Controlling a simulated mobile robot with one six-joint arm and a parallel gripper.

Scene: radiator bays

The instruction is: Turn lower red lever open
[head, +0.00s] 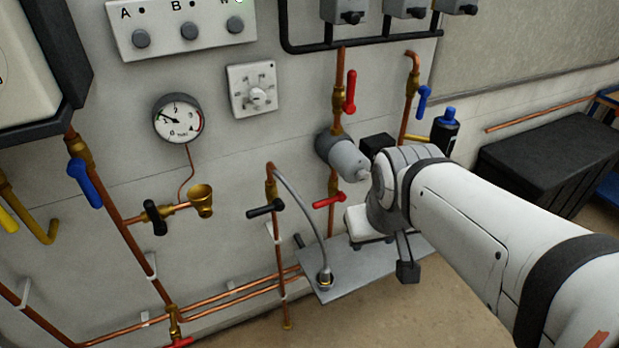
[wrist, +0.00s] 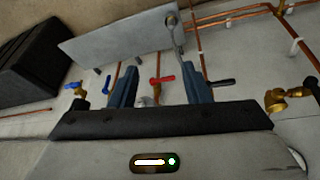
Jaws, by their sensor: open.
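The lower red lever (head: 328,200) sits on a vertical copper pipe, under a grey round body, and lies roughly crosswise to the pipe. In the wrist view, which looks upside down, the red lever (wrist: 162,80) shows between the two fingers of my gripper (wrist: 160,73), beyond them. My gripper is open and empty, with a gap to the lever. The upper red lever (head: 351,92) stands upright on the same pipe, above the grey body (head: 341,155). In the head view my wrist is just right of the pipe, and the fingers are mostly hidden.
A black lever (head: 265,208) and a curved grey hose (head: 304,205) are left of the red lever. A grey shelf plate (head: 325,284) lies below. Another red handle (head: 181,343) is low at left.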

